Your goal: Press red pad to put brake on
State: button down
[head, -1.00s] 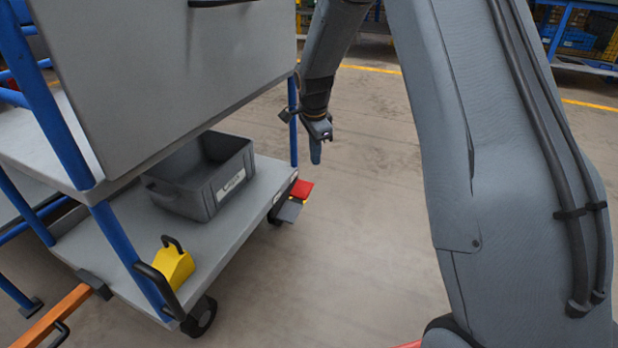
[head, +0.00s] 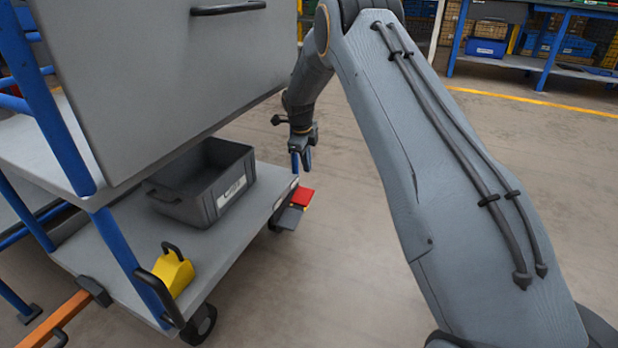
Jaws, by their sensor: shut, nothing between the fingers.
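The red pad (head: 302,196) is at the right end of the cart's lower deck, low near the floor. A grey pad (head: 290,217) lies beside it, on the near side, and a bit of yellow-orange shows at its edge. My gripper (head: 303,162) points down with its fingers shut and empty. In the picture it is just above the red pad, with a visible gap; how far apart they are in depth I cannot tell. The cart (head: 232,222) has blue posts and a grey deck.
A grey bin (head: 203,190) and a yellow block with a handle (head: 173,270) stand on the lower deck. An orange bar (head: 52,318) is at lower left. Open floor (head: 330,290) lies to the right; blue-framed benches stand behind.

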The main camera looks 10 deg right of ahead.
aim_at(310, 190)
jog(key=b+x, duration=0.5)
jog(key=x, duration=0.5)
jog(key=shift+w+d+f+p, duration=0.15)
jog(key=shift+w+d+f, duration=0.15)
jog(key=shift+f, duration=0.45)
jog(key=shift+w+d+f+p, duration=0.1)
jog(key=shift+w+d+f, duration=0.25)
jog(key=shift+f, duration=0.45)
jog(key=shift+w+d+f+p, duration=0.15)
jog(key=shift+w+f, duration=0.25)
jog(key=shift+f, duration=0.35)
jog(key=p+v, duration=0.4)
jog(key=v, duration=0.4)
jog(key=shift+f, duration=0.1)
